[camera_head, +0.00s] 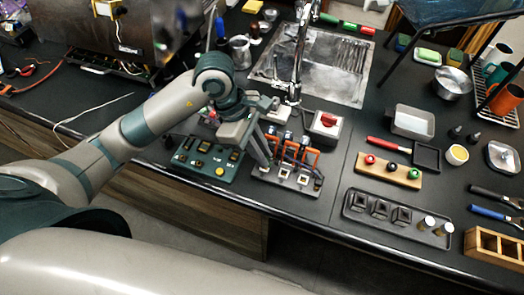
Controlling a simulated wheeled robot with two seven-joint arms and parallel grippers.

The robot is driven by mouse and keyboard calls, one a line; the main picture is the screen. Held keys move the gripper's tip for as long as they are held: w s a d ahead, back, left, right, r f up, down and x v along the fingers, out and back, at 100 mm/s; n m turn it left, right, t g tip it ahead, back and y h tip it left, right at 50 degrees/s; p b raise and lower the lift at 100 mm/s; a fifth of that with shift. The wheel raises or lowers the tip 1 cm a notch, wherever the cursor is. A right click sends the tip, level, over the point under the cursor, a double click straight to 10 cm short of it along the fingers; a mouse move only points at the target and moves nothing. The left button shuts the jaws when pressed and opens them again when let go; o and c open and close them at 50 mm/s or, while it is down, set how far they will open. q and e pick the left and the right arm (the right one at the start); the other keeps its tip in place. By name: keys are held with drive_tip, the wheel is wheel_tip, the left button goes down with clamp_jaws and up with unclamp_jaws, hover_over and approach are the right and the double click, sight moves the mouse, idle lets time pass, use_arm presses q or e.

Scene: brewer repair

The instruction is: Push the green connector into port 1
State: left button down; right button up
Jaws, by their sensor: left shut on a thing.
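My left gripper (262,152) reaches down at the left edge of a dark fixture (258,174) that carries orange-and-dark upright parts (290,150). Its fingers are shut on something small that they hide. I cannot make out the green connector or its colour at the fingertips, nor tell whether the held thing touches the fixture. Small pale squares show along the fixture's front, but I cannot read which port is port 1. A dark green board (205,160) with several gold-edged parts and a yellow button lies just left of the gripper. My right gripper is not in view.
A grey box with a red knob (326,124) stands behind right of the fixture. A wooden block (388,170) with red, black and green knobs and a dark tray (398,216) lie to the right. The sink (340,75) is behind. The counter's front edge is close.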

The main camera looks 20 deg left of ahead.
use_arm(q)
drive_tip(key=shift+f+b, duration=0.1)
drive_tip(key=shift+b, duration=0.35)
drive_tip(key=shift+f, duration=0.1)
idle(0.8)
drive_tip(key=shift+f+b, duration=0.35)
drive_tip(key=shift+b, duration=0.7)
idle(0.6)
drive_tip(key=shift+f, duration=0.1)
idle(0.5)
drive_tip(key=shift+b, duration=0.7)
idle(0.6)
drive_tip(key=c, duration=1.7)
unclamp_jaws()
